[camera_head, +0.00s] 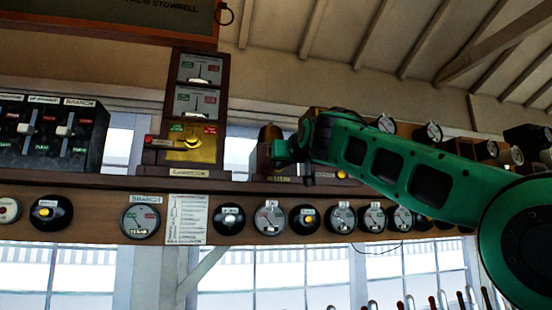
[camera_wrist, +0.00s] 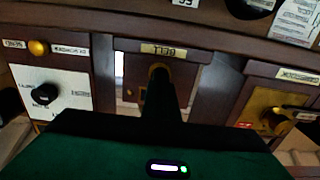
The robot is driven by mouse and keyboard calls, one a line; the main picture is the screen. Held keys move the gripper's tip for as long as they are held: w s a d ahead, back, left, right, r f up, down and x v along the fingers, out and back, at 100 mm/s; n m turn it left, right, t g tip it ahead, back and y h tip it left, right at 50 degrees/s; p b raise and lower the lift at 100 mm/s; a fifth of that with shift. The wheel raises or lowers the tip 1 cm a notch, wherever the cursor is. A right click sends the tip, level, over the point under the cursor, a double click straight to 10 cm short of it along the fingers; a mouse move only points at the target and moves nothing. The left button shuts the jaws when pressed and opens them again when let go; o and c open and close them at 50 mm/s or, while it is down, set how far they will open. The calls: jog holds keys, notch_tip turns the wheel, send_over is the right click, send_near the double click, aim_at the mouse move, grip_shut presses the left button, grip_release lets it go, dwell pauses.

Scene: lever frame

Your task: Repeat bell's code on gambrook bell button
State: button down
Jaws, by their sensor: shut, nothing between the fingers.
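A dark wooden instrument (camera_head: 176,128) stands on the shelf with two dials and a brass panel (camera_head: 205,150); its nameplate (camera_head: 190,172) is too blurred to read surely. It partly shows at the right of the wrist view (camera_wrist: 268,102). To its right is a smaller wooden bell box (camera_head: 262,158), labelled BELL upside down in the wrist view (camera_wrist: 188,77). My gripper (camera_wrist: 160,78) is shut and empty, its tip in front of the bell box's brass part; contact cannot be told. In the head view my arm's end partly hides the box. I cannot tell which button is Gambrook's.
A black switch box (camera_head: 48,135) stands at left. A box with a white plate (camera_wrist: 62,92) is beside the bell box. Lever tops (camera_head: 433,303) show at the bottom.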

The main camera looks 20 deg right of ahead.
jog(key=shift+s, duration=0.7)
jog(key=shift+w, duration=0.2)
jog(key=shift+w, duration=0.6)
jog(key=shift+s, duration=0.8)
jog(key=shift+w, duration=0.15)
dwell(0.7)
